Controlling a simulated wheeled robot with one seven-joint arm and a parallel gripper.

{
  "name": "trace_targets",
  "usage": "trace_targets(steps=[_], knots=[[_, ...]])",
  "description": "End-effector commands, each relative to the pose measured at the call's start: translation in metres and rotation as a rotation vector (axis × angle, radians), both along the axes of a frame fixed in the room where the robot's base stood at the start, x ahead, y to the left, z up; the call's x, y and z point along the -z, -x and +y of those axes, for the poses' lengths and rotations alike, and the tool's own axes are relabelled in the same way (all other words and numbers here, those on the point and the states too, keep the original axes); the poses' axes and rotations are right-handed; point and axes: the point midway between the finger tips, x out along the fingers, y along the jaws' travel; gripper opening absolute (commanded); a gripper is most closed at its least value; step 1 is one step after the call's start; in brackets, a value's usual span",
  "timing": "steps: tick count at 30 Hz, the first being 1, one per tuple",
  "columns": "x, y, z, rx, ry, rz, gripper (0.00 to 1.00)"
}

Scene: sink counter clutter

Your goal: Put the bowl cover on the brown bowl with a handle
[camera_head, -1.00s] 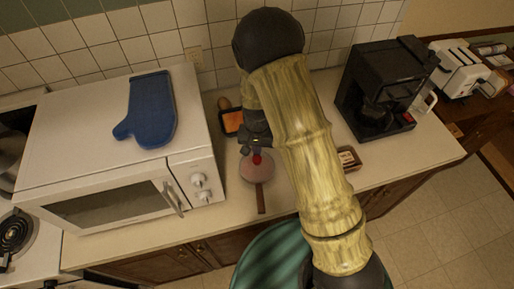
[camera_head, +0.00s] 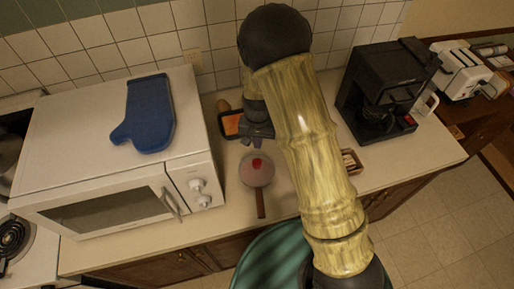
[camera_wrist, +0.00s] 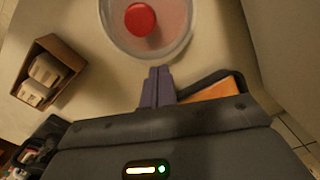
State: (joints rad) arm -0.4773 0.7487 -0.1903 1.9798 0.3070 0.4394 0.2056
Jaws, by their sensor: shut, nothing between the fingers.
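The bowl cover (camera_head: 257,172) is a pale, see-through disc with a red knob (camera_head: 257,162). It lies over the bowl, whose brown handle (camera_head: 261,205) points toward the counter's front edge. The cover looks flat and roughly centred; the bowl's body is mostly hidden beneath it. In the wrist view the cover (camera_wrist: 172,40) and its red knob (camera_wrist: 140,19) are at the top, cut off by the frame. My gripper (camera_wrist: 157,84) is shut and empty, its fingertips beside the cover's rim and apart from the knob. In the head view it is (camera_head: 254,143) just behind the cover.
A microwave (camera_head: 120,160) with a blue mitt (camera_head: 148,115) stands left. An orange-and-black item (camera_head: 232,123) lies behind the bowl. A small brown box (camera_head: 351,161) with pale contents is right, partly behind my arm. A black coffee maker (camera_head: 385,90) stands further right.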

Motion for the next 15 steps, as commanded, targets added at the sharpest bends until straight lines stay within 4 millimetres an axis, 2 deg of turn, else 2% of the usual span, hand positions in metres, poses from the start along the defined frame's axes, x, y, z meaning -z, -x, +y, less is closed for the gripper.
trace_targets(steps=[12,15], knots=[[-0.065,-0.001,0.0,0.001,-0.003,-0.003,0.0],[-0.075,0.0,-0.001,0.002,-0.001,-0.001,0.0]])
